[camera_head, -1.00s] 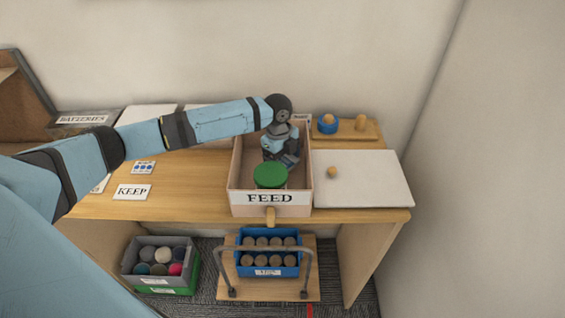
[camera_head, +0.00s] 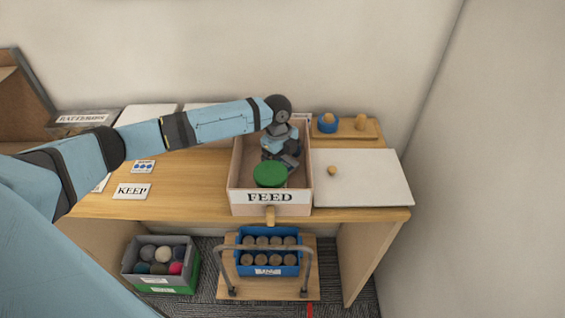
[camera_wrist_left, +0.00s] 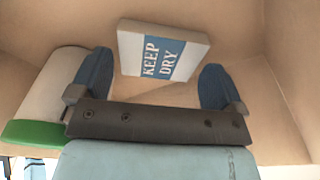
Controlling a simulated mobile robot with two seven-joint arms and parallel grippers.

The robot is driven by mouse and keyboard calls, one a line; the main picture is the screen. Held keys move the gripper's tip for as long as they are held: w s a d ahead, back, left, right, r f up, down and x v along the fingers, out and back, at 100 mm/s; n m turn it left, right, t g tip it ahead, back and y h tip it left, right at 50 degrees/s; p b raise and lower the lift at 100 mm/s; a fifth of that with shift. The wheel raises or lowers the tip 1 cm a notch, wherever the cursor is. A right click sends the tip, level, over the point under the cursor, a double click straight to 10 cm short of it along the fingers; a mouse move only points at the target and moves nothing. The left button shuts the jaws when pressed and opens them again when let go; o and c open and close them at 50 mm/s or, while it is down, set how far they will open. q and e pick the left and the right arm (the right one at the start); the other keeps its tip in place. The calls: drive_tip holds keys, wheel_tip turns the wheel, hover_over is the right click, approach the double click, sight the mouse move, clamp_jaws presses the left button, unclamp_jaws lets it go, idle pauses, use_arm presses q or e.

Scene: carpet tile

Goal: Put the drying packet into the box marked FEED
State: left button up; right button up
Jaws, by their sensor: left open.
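The drying packet (camera_wrist_left: 162,52), white with a blue band reading KEEP DRY, lies inside the FEED box, against its tan inner surface. It shows in the left wrist view between my open left fingers, with gaps on both sides. The box marked FEED (camera_head: 231,181) stands on the desk, open at the top. My left gripper (camera_wrist_left: 155,78) is open and down inside it; in the head view the wrist hides the packet. A white container with a green lid (camera_head: 270,174) is also in the box, beside the gripper. My right gripper is not in view.
A white board (camera_head: 375,180) with a small wooden knob is right of the box. A wooden tray (camera_head: 345,129) is behind it. A KEEP card (camera_head: 132,191) lies left. Bins (camera_head: 160,265) and a trolley (camera_head: 265,288) are below the desk.

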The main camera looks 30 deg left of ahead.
use_arm(q)
wheel_tip(320, 180, up, 11)
drive_tip(key=a, duration=0.1)
drive_tip(key=shift+w+a+f+b, duration=0.15)
drive_tip(key=shift+b, duration=0.15)
